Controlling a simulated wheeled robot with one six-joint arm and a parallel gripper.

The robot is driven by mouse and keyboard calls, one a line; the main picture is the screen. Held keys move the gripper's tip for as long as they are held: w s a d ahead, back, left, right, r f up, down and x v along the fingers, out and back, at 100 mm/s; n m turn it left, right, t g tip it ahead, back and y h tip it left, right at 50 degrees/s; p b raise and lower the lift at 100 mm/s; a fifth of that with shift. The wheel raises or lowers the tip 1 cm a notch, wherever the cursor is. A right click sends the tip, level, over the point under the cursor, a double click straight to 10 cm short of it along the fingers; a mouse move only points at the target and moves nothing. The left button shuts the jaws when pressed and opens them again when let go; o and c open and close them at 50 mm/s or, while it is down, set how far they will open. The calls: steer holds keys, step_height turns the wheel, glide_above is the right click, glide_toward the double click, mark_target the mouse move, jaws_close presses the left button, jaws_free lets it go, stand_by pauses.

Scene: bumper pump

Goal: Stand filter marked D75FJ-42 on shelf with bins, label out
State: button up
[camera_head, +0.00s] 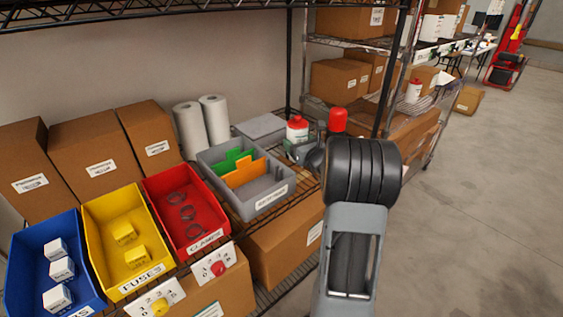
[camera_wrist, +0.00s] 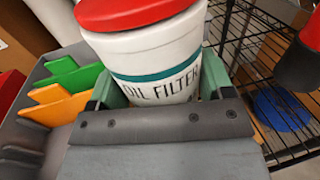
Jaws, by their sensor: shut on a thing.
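A white oil filter (camera_wrist: 150,50) with a red lid and a teal band is between the pale green fingers of my gripper (camera_wrist: 158,85) in the wrist view. The words "OIL FILTER" face the wrist camera; no D75FJ-42 marking is readable. In the head view the filter (camera_head: 297,131) looks upright at the wire shelf (camera_head: 283,203), just right of the grey bin. My gripper (camera_head: 300,152) is shut on it, partly hidden by my arm. Whether its base touches the shelf is hidden. The shelf bears blue (camera_head: 25,262), yellow (camera_head: 100,215), red (camera_head: 160,190) and grey (camera_head: 222,160) bins.
A red-topped object (camera_head: 338,121) stands close right of the filter. A grey flat box (camera_head: 260,127) and paper rolls (camera_head: 190,130) are behind. Black shelf posts (camera_head: 289,60) rise nearby. A blue round thing (camera_wrist: 280,108) shows below the wires. Open floor (camera_head: 480,220) is at right.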

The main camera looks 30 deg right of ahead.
steer(key=shift+f+b, duration=0.45)
steer(key=shift+f, duration=3.45)
steer(key=shift+f, duration=0.15)
steer(key=o, duration=1)
steer(key=shift+s, duration=0.25)
steer(key=s, duration=1.1)
steer(key=shift+s, duration=0.3)
steer(key=shift+a, duration=0.1)
